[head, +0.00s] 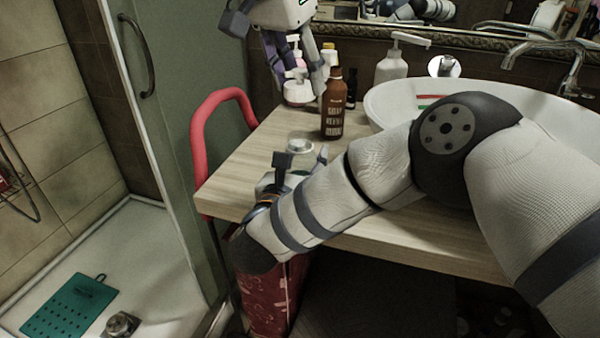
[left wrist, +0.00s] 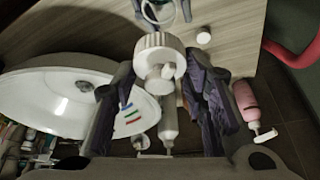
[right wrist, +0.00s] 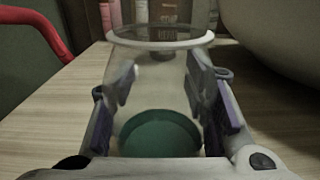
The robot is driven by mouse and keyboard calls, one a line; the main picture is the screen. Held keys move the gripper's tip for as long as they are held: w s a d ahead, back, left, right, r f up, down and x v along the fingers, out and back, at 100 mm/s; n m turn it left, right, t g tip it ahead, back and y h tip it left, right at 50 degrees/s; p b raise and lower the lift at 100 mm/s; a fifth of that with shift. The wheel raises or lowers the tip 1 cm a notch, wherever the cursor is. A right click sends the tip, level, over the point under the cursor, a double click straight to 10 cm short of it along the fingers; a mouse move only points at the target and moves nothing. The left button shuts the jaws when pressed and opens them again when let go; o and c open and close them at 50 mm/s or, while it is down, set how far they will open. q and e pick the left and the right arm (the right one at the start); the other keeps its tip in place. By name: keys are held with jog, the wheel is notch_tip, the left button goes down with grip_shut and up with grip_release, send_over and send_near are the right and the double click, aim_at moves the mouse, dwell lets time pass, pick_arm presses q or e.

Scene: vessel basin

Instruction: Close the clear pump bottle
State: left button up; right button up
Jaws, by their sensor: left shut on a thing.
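The clear pump bottle (right wrist: 160,75) is open at its top, with a pale rim and teal inside. Its mouth also shows in the head view (head: 300,143) and the left wrist view (left wrist: 165,12). My left gripper (head: 298,84) is shut on the white ribbed pump top (left wrist: 160,60), held above the counter, farther back than the bottle. My right gripper (right wrist: 161,80) has a finger on each side of the clear bottle. Whether those fingers press on it is unclear. My right forearm hides most of the bottle in the head view.
A brown bottle (head: 333,108) stands on the wooden counter (head: 245,165) just behind the clear one. A white pump bottle (head: 391,68) and the basin (head: 540,95) are to the right. A pink bottle (left wrist: 246,100) and a small white cap (left wrist: 203,38) show in the left wrist view.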

grip_shut()
pick_arm(q)
jog(key=shift+f, duration=0.1)
dwell(0.3)
send_over(307, 132)
jog(key=s+a, duration=0.1)
jog(key=s, duration=0.1)
jog(key=f, duration=0.4)
jog(key=shift+w+a+f, duration=0.15)
jog(key=shift+a+f, duration=0.05)
jog(key=shift+f, duration=0.25)
jog(key=shift+f, duration=0.9)
jog(key=shift+f, duration=0.55)
